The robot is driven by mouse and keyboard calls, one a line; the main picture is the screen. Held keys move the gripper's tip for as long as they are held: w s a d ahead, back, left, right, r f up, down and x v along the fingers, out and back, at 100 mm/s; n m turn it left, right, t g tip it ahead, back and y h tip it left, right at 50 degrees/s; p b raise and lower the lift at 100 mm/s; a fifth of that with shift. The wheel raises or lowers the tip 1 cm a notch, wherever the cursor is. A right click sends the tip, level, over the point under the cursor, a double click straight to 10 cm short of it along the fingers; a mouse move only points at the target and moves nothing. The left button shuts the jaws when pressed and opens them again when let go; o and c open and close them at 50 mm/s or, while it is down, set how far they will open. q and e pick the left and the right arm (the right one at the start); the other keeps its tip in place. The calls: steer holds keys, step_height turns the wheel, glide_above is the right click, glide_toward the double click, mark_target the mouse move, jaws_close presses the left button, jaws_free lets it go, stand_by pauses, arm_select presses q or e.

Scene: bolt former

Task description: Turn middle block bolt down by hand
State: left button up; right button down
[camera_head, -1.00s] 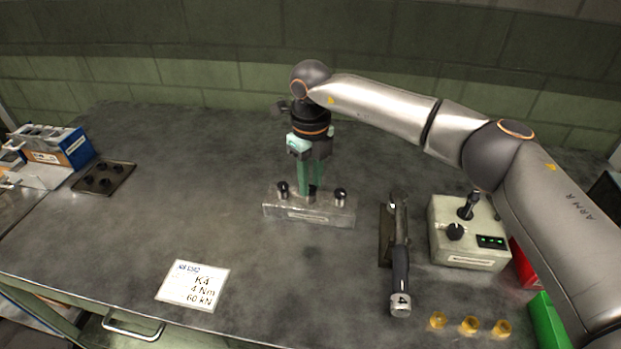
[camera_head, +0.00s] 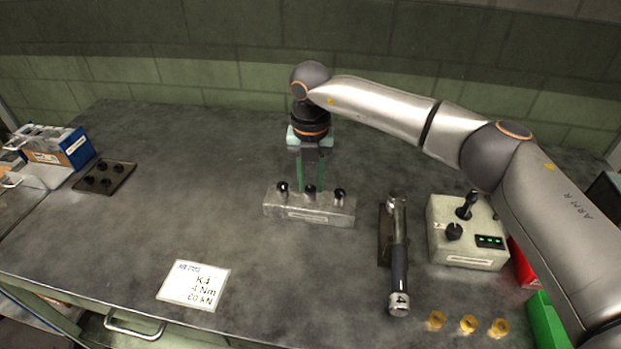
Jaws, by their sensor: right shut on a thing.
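A grey metal block (camera_head: 322,214) stands in the middle of the table with three dark-headed bolts in a row along its top. The middle bolt (camera_head: 309,191) is upright in the block, between the left bolt (camera_head: 283,188) and the right bolt (camera_head: 340,195). My right gripper (camera_head: 310,183) points down over the block, its green fingers reaching to just behind the middle bolt's head. The fingers are close together, shut at the middle bolt; the exact contact is too small to see. My left gripper is not in view.
A torque wrench (camera_head: 399,255) lies right of the block, beside a control box (camera_head: 466,232) with a knob and lever. Several yellow rings lie at the front right. A card (camera_head: 193,285) lies front left. A dark tray (camera_head: 104,177) sits far left. Table left of the block is clear.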

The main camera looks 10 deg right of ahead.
mark_target(311, 188)
steer(key=shift+r+m, duration=0.15)
steer(key=shift+m, duration=0.25)
steer(key=c, duration=0.6)
jaws_free()
steer(key=shift+c, duration=0.2)
step_height(311, 188, up, 12)
steer(key=shift+r, duration=0.2)
